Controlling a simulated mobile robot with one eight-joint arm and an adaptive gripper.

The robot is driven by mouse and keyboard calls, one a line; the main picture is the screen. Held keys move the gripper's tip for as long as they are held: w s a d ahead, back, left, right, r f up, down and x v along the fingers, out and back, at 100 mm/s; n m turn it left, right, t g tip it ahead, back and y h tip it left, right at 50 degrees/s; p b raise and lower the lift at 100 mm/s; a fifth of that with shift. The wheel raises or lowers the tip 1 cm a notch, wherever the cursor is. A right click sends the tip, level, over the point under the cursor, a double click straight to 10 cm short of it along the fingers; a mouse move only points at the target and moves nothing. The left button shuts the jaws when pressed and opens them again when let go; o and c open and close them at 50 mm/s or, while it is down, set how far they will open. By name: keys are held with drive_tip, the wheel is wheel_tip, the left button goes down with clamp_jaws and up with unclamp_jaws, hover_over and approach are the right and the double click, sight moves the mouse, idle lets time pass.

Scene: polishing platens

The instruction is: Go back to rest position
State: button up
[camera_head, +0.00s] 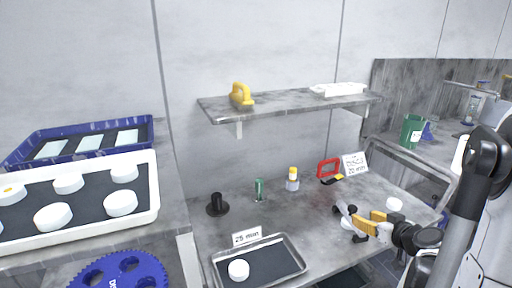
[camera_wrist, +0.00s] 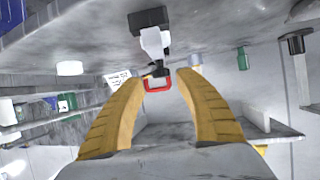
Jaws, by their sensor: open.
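My gripper (camera_head: 366,221) is over the right part of the grey table (camera_head: 290,222), its yellow fingers pointing left. In the wrist view my gripper (camera_wrist: 163,80) shows two yellow fingers spread apart with nothing held between them. A grey-white device with black ends (camera_head: 345,211) stands just past the fingertips. It also shows in the wrist view (camera_wrist: 151,38), beyond the fingers; I cannot tell whether a finger touches it. My arm reaches in from the right.
Another white puck (camera_head: 394,204) lies beside my gripper. A red frame (camera_head: 327,168), a bottle (camera_head: 292,181) and a black post (camera_head: 217,206) stand farther back. A shelf (camera_head: 290,107) hangs above.

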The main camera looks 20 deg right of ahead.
drive_tip(key=a+r+n+g+y, duration=0.1)
drive_tip(key=a+r+g, duration=0.15)
drive_tip(key=a, duration=0.75)
drive_tip(key=a+r+g+y, duration=0.1)
drive_tip(key=a+r, duration=0.2)
drive_tip(key=a, duration=0.8)
drive_tip(key=s+a+r+g, duration=0.1)
drive_tip(key=s+a+g, duration=0.1)
drive_tip(key=s+a, duration=1)
drive_tip(key=shift+s+a+r, duration=0.25)
drive_tip(key=shift+s+r, duration=0.05)
drive_tip(key=shift+s, duration=0.2)
